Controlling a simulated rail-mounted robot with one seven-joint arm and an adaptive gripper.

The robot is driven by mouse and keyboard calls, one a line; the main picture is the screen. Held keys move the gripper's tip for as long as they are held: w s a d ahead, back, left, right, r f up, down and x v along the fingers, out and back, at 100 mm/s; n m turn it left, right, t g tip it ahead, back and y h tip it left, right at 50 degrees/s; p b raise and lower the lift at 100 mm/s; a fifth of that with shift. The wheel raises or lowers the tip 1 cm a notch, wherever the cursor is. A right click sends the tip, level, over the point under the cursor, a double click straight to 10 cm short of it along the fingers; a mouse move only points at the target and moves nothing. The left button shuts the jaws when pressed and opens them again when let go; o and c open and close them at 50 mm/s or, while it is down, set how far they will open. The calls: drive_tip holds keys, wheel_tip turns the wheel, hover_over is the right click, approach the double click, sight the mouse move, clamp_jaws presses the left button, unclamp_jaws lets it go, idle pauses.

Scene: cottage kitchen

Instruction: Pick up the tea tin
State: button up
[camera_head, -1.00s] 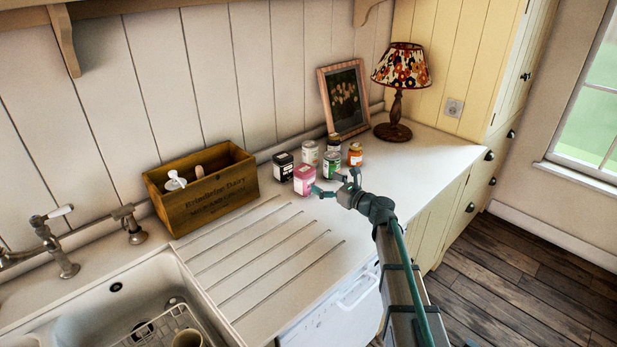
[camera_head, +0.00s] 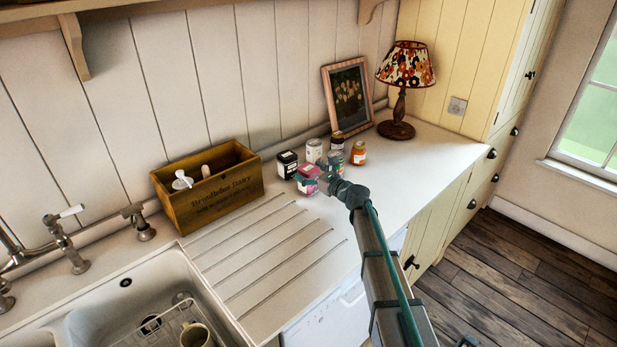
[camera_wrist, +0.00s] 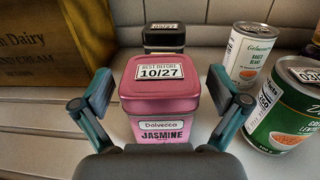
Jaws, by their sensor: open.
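A pink square tin (camera_wrist: 165,92) labelled Jasmine, with "Best before 10/27" on its lid, stands upright in the middle of the wrist view. In the head view the pink tin (camera_head: 304,187) is partly covered by my gripper (camera_head: 324,181). In the wrist view my gripper (camera_wrist: 168,105) is open, with one finger on each side of the tin and visible gaps between fingers and tin. A similar black tin (camera_wrist: 164,38) stands just behind the pink one; the black tin also shows in the head view (camera_head: 287,163). The pink tin's lower front is hidden by my gripper.
To the right stand a baked beans can (camera_wrist: 247,55) and a green lentil can (camera_wrist: 290,110), close to my right finger. An orange-lidded jar (camera_head: 358,153) stands beyond. A wooden box (camera_head: 207,190) stands left of the tins. The ridged drainboard (camera_head: 270,250) is clear.

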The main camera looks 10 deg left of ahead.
drive_tip(key=c, duration=1.3)
drive_tip(key=shift+c, duration=0.7)
drive_tip(key=shift+r, duration=0.2)
